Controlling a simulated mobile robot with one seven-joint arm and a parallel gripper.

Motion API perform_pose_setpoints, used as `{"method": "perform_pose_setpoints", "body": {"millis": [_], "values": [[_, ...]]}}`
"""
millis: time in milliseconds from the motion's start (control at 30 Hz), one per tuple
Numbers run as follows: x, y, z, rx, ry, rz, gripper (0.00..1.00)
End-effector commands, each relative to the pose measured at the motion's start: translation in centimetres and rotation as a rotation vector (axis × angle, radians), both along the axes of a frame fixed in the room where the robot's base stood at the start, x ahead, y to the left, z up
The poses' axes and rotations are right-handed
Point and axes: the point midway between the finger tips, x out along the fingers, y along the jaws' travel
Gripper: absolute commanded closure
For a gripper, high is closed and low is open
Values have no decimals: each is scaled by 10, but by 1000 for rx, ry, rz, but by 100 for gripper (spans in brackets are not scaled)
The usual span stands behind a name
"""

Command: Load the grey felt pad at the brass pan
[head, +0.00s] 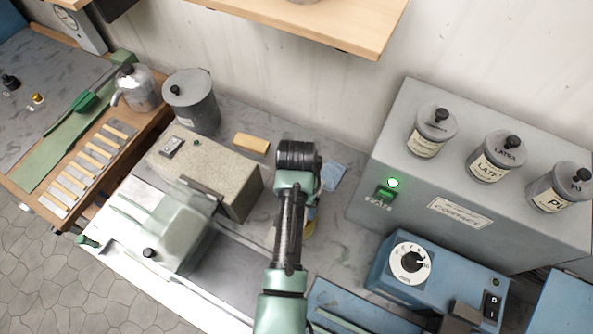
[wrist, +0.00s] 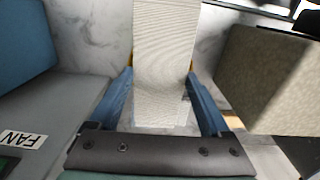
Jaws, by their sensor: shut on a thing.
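A grey ribbed pad, which looks like the felt pad (wrist: 165,50), fills the middle of the wrist view. My gripper (wrist: 160,78) is shut on it, with one blue finger at each side. In the head view my arm hides the pad and most of the gripper (head: 312,212). A yellow, brass-coloured edge (head: 309,229) shows just beside my wrist and may be the brass pan. Small yellow bits also show behind the fingertips in the wrist view. The rest of the pan is hidden, and I cannot tell whether the pad touches it.
A speckled box (head: 215,167) stands left of my gripper and a grey cabinet (head: 480,215) with several labelled jars stands right. A blue dial unit (head: 437,280) is at the lower right. A yellow block (head: 251,143) and blue cloth (head: 335,176) lie on the marbled bench.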

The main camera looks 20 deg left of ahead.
Motion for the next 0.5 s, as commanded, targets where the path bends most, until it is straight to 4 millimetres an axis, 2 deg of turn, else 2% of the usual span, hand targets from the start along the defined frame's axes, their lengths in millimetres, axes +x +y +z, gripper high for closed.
{"method": "perform_pose_setpoints", "body": {"millis": [500], "values": [[0,0,-7,0,0,0,63]]}}
